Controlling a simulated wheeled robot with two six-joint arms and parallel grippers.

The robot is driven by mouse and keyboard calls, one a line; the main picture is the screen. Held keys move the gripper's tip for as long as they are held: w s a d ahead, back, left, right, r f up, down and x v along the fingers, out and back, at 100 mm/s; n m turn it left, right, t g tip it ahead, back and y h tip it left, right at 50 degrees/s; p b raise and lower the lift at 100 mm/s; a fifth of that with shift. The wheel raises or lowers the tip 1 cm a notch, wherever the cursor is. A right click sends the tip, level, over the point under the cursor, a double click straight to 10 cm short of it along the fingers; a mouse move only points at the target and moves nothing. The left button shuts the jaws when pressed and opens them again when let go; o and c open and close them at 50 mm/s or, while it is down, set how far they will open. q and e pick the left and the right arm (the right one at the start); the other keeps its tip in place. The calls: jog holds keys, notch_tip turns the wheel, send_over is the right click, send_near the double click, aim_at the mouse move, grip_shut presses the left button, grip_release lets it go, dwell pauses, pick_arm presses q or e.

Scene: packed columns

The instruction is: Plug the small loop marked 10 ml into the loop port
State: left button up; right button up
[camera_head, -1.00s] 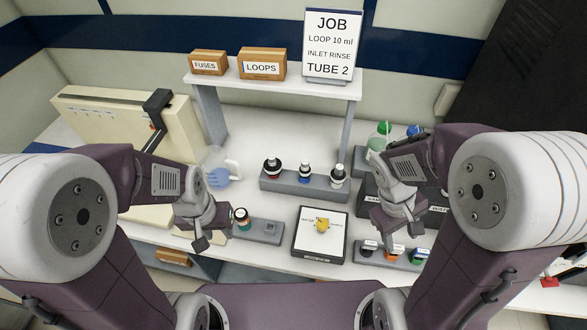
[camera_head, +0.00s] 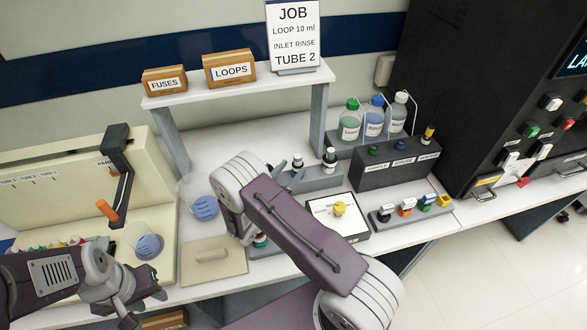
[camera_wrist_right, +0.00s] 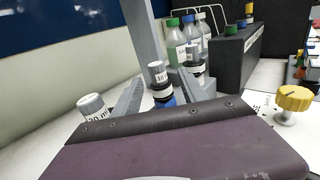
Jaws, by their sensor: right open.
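A small loop with a blue collar and a cap reading "10" (camera_wrist_right: 158,72) stands in the grey loop rack (camera_head: 322,180). In the right wrist view, my right gripper's (camera_wrist_right: 160,95) grey fingers are apart, on either side of this loop; I cannot tell if they touch it. A capped loop (camera_wrist_right: 92,103) stands to the left, and a black and white loop (camera_head: 329,158) to the right. My left gripper (camera_head: 145,306) is open and empty at the bench's front left. I cannot pick out the loop port; my right arm partly covers the front block (camera_head: 262,246).
A flat device with a yellow knob (camera_head: 339,209) lies right of my right arm. Bottles (camera_head: 373,118) stand behind a dark port box (camera_head: 395,165). A shelf post (camera_head: 319,110) rises close behind the loop rack. A beaker (camera_head: 203,205) stands left of the arm.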

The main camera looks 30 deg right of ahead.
aim_at(296, 162)
jog(key=shift+w+d+r, duration=0.1)
jog(key=shift+r, duration=0.05)
jog(key=shift+p+x, duration=0.45)
jog(key=shift+x, duration=0.65)
jog(key=shift+w+d, duration=0.4)
jog(key=p+x, duration=0.1)
jog(key=x, duration=0.3)
jog(key=shift+w+d+r, duration=0.1)
jog(key=shift+w+d, duration=0.1)
jog(key=shift+d, duration=0.1)
jog(key=shift+w+d, duration=0.1)
jog(key=shift+d, duration=0.15)
pick_arm(q)
jog(key=shift+a+r, duration=0.15)
jog(key=shift+r, duration=0.35)
jog(key=shift+a+r, duration=0.15)
jog(key=shift+r, duration=0.35)
pick_arm(e)
grip_shut()
